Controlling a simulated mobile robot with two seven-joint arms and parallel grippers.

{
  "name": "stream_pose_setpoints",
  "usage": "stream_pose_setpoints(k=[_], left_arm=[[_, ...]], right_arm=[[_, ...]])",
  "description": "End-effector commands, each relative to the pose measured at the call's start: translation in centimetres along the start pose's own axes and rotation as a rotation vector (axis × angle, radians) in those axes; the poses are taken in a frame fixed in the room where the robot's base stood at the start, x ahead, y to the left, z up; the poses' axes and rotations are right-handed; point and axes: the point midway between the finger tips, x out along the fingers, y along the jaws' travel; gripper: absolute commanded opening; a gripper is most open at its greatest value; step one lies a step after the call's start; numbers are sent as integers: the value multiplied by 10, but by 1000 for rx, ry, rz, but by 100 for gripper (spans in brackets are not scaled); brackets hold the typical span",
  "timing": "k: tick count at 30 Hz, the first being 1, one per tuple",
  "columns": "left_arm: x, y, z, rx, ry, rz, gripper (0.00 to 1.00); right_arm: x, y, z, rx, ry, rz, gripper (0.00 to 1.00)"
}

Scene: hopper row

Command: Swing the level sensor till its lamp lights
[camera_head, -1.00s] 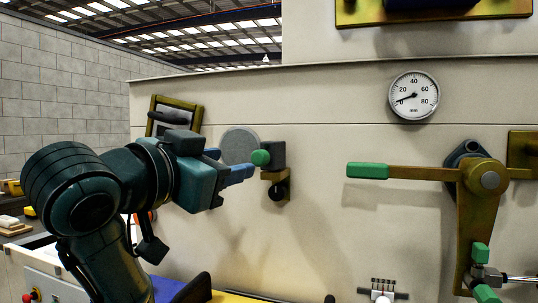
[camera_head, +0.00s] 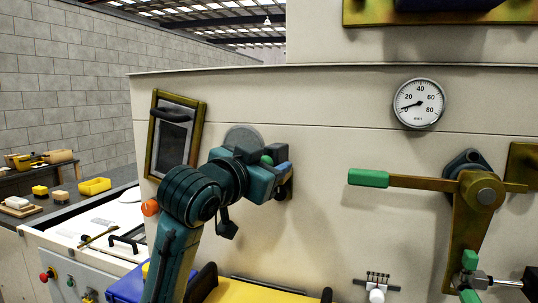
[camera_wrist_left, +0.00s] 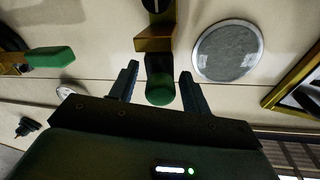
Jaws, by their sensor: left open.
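The level sensor seems to be the small wall fitting with a green rounded tip (camera_head: 267,160); its tip also shows in the left wrist view (camera_wrist_left: 160,92), below a brass bracket (camera_wrist_left: 153,40). My left gripper (camera_head: 262,163) is open at the fitting. In the wrist view its two fingers (camera_wrist_left: 159,76) stand on either side of the green tip, with visible gaps. The gripper hides much of the fitting in the head view. I cannot make out a lit lamp on it. My right gripper is not in view.
A round grey disc (camera_head: 243,138) and a framed panel (camera_head: 174,138) are on the wall to the left. A dial gauge (camera_head: 418,103) is above right. A brass lever with a green grip (camera_head: 368,178) juts out at right. A yellow surface (camera_head: 258,291) lies below.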

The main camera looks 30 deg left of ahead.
Motion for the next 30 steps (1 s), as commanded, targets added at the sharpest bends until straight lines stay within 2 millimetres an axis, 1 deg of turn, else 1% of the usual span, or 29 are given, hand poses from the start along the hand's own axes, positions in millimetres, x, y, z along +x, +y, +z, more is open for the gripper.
stream_pose_setpoints(k=[3,11,24,30], left_arm=[[6,0,0,0,-1,0,48],[7,0,0,0,0,0,48],[6,0,0,1,0,1,14],[7,3,-1,2,-14,-43,14]], right_arm=[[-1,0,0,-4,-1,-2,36],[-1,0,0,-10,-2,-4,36],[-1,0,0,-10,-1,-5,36],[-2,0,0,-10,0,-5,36]])
